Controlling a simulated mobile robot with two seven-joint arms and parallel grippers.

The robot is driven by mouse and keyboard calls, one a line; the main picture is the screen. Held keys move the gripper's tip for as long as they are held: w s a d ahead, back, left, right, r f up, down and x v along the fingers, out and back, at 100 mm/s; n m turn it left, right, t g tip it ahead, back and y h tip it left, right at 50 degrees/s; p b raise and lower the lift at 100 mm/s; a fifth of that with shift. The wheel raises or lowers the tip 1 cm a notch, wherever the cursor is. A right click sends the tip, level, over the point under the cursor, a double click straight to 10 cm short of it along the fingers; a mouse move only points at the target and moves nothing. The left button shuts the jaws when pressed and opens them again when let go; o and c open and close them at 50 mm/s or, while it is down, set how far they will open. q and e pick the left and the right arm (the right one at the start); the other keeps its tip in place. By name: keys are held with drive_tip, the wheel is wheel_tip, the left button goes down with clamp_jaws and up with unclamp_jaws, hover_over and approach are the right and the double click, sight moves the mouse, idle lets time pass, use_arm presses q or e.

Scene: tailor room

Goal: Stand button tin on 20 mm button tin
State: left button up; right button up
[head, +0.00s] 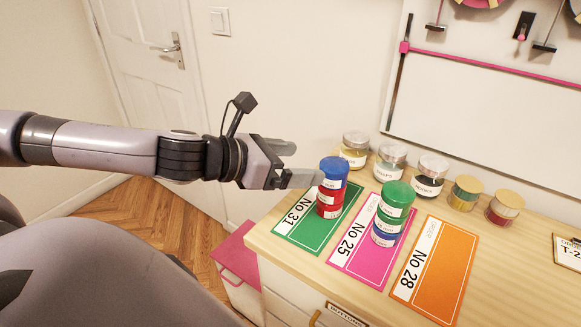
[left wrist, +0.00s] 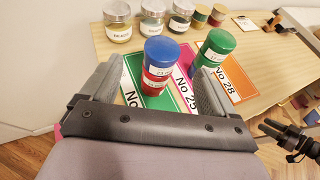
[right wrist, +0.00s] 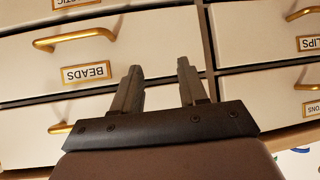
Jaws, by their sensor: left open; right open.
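A stack of tins stands upright on the green No 31 mat (head: 288,237): a blue tin (head: 334,168) on top, red (head: 330,196) below. A second stack on the pink No 25 mat (head: 346,264) has green tins (head: 397,196) above a blue one (head: 384,238). The labels are too small to tell which is the 20 mm tin. My left gripper (head: 304,163) is open, level with the top of the blue-and-red stack. In the left wrist view the blue tin (left wrist: 161,50) shows between the fingers, with no visible grip. My right gripper (right wrist: 158,67) is open and empty, facing drawers.
The orange No 28 mat (head: 435,268) is bare. Several lidded jars (head: 391,161) line the back of the wooden counter against the wall. The green-topped stack stands close beside the blue-and-red one. A BEADS drawer (right wrist: 110,62) with a brass handle faces my right gripper.

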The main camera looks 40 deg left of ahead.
use_arm(q)
drive_tip(key=shift+s+r, duration=0.15)
drive_tip(key=shift+s, duration=0.3)
idle(0.6)
